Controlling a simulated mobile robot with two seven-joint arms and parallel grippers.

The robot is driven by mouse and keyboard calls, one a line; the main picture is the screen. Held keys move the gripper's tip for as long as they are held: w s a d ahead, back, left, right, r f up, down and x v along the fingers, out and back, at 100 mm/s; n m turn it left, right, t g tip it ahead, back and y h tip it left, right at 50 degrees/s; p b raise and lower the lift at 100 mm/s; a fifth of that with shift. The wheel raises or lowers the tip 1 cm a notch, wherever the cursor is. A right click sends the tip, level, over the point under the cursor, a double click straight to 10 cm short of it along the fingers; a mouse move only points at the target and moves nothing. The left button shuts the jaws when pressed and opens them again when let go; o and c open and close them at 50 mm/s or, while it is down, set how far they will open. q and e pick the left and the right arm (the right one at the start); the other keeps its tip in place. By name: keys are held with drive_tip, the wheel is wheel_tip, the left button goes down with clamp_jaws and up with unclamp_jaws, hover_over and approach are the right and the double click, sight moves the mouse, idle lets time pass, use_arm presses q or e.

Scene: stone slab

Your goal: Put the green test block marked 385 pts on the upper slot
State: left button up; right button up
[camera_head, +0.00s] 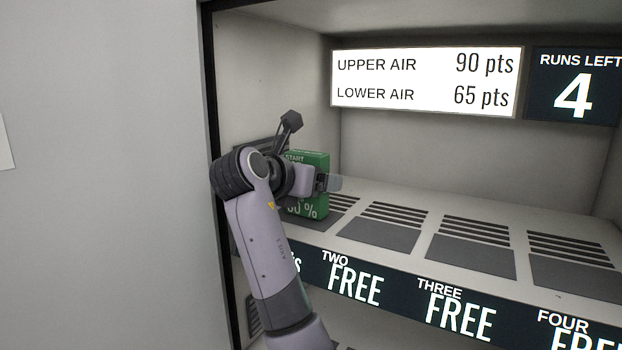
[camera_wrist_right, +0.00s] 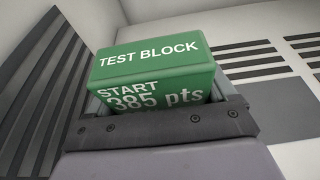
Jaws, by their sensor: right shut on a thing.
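The green test block (camera_head: 317,206) is at the left end of the upper shelf (camera_head: 480,205), upright, over the leftmost pad. My arm hides much of its face, and I cannot tell whether its base touches the shelf. In the right wrist view its "TEST BLOCK" top and "START 385 pts" face (camera_wrist_right: 155,78) show. My right gripper (camera_head: 326,183) is shut on the block; its finger (camera_wrist_right: 160,124) crosses the block's lower face in the wrist view. My left gripper is not in view.
Pads two (camera_head: 380,233), three (camera_head: 470,257) and four are bare, with "FREE" labels on the front edge (camera_head: 440,305). A sign (camera_head: 425,80) reads upper air 90 pts, lower air 65 pts. Another (camera_head: 573,88) reads runs left 4. A side wall stands close left of the block.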

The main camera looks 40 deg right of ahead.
drive_tip(key=o, duration=1.2)
drive_tip(key=shift+f, duration=0.15)
drive_tip(key=shift+o, duration=0.2)
drive_tip(key=shift+r, duration=0.2)
drive_tip(key=b+v, duration=0.1)
drive_tip(key=v, duration=1.1)
